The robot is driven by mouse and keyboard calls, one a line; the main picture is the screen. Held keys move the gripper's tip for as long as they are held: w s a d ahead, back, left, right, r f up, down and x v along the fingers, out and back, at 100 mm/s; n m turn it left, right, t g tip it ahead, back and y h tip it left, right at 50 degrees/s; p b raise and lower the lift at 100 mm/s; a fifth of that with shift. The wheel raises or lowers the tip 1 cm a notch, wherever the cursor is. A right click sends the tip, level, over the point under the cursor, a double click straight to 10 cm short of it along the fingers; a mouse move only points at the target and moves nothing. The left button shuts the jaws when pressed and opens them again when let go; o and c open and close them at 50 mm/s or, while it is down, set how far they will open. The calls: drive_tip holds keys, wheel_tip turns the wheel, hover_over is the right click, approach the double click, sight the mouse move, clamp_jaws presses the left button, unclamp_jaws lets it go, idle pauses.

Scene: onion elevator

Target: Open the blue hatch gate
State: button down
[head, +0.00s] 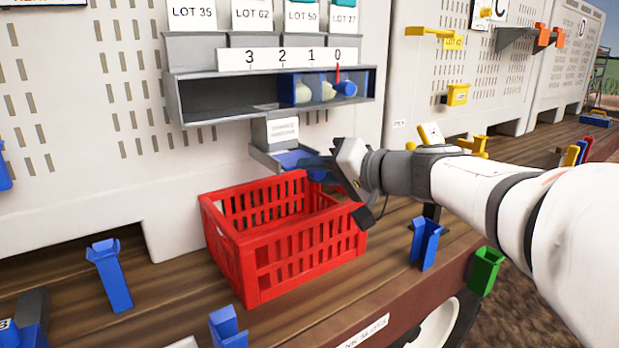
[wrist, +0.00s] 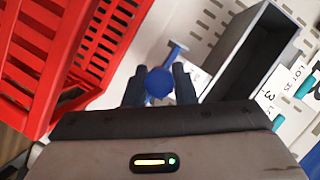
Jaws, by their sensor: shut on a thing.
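The blue hatch gate (head: 296,158) shows at the mouth of the small grey chute (head: 275,132) below the numbered shelf. My gripper (head: 335,172) is at the right of the gate, above the right back corner of the red crate. In the wrist view, my gripper (wrist: 159,90) has its two dark fingers on either side of a round blue knob (wrist: 159,82), shut on it. A blue stem runs from the knob up to the right. My gripper partly hides the gate's right end in the head view.
The red crate (head: 306,262) stands on the wooden deck under the chute. The grey shelf (head: 195,101) above holds a blue slider (head: 346,89) near mark 0. Several blue holders stand along the deck, one (head: 424,243) right of the crate. A green holder (head: 486,271) hangs at the edge.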

drive_tip(key=shift+s+d, duration=0.1)
drive_tip(key=c, duration=1.2)
unclamp_jaws()
drive_tip(key=shift+b+v, duration=0.4)
drive_tip(key=shift+v, duration=3.45)
drive_tip(key=s+f+g+h+p, duration=0.1)
drive_tip(key=s+f+g+h, duration=0.25)
drive_tip(key=f, duration=0.45)
drive_tip(key=s+f+g+h+p, duration=0.2)
drive_tip(key=s+f+h, duration=0.1)
drive_tip(key=s+f, duration=0.3)
drive_tip(key=s+d+f+h, duration=0.2)
drive_tip(key=f, duration=0.1)
drive_tip(key=s+d+f+h+p, duration=0.1)
drive_tip(key=s+d+f, duration=0.1)
drive_tip(key=f, duration=0.1)
drive_tip(key=s+d+f+g+h, duration=0.1)
drive_tip(key=s+d+f+h, duration=0.1)
drive_tip(key=d+f, duration=0.1)
drive_tip(key=shift+s+f+n+h, duration=0.1)
drive_tip(key=shift+f+n+h, duration=0.1)
drive_tip(key=shift+n+h, duration=0.2)
